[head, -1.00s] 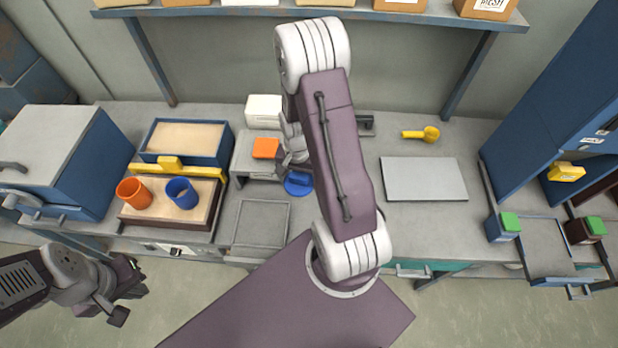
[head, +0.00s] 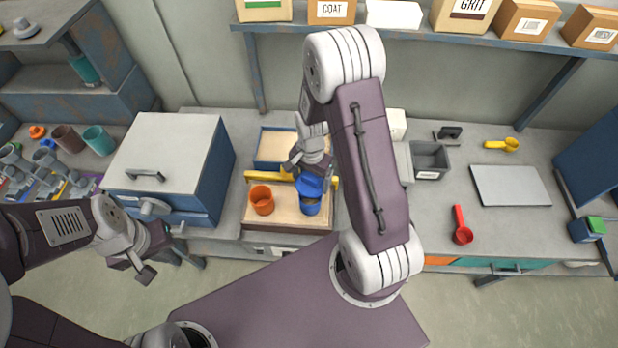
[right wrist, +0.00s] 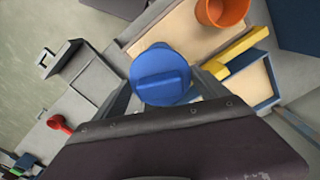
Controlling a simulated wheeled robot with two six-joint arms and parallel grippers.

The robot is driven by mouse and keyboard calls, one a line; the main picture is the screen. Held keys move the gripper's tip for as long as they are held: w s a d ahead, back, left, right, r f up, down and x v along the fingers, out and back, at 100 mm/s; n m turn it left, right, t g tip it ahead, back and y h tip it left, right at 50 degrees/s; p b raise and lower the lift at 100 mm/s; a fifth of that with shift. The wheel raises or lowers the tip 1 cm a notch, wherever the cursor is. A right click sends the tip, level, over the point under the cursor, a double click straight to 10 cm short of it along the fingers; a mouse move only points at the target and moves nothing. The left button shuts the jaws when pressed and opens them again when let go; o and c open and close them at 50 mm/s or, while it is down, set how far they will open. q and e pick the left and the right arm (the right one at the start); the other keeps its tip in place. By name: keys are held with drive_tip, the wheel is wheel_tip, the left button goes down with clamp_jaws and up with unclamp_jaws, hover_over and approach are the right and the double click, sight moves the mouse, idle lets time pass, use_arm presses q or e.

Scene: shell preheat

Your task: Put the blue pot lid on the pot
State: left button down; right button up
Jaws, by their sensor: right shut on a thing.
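My right gripper (head: 309,172) is shut on the blue lid (head: 308,186), gripping its raised bar handle. It holds the lid over the blue pot (head: 311,207), which stands on the sand-coloured bed to the right of the orange pot (head: 262,200). The pot's front wall shows below the lid; whether they touch is unclear. The orange pot also shows there (right wrist: 222,10). My left gripper (head: 158,258) is empty and open, low in front of the bench.
A yellow bar (head: 334,182) lies behind the pots, in front of a blue-rimmed tray (head: 272,150). A blue-sided oven-like box (head: 215,165) stands left. A red scoop (head: 462,233), grey bin (head: 430,160) and flat grey plate (head: 510,186) are at right.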

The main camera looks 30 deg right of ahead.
sight(311, 188)
drive_tip(key=shift+s+d+f, duration=0.1)
drive_tip(key=shift+d+f, duration=0.1)
drive_tip(key=shift+f, duration=0.1)
drive_tip(key=f+b, duration=0.4)
drive_tip(key=f, duration=0.1)
drive_tip(key=shift+a+b, duration=0.35)
drive_tip(key=shift+b, duration=0.05)
drive_tip(key=shift+d+f, duration=0.15)
drive_tip(key=shift+d, duration=0.05)
drive_tip(key=shift+a, duration=0.15)
drive_tip(key=shift+f+b, duration=0.35)
drive_tip(key=shift+f, duration=0.15)
idle(0.6)
drive_tip(key=o, duration=1.1)
drive_tip(key=shift+c, duration=0.2)
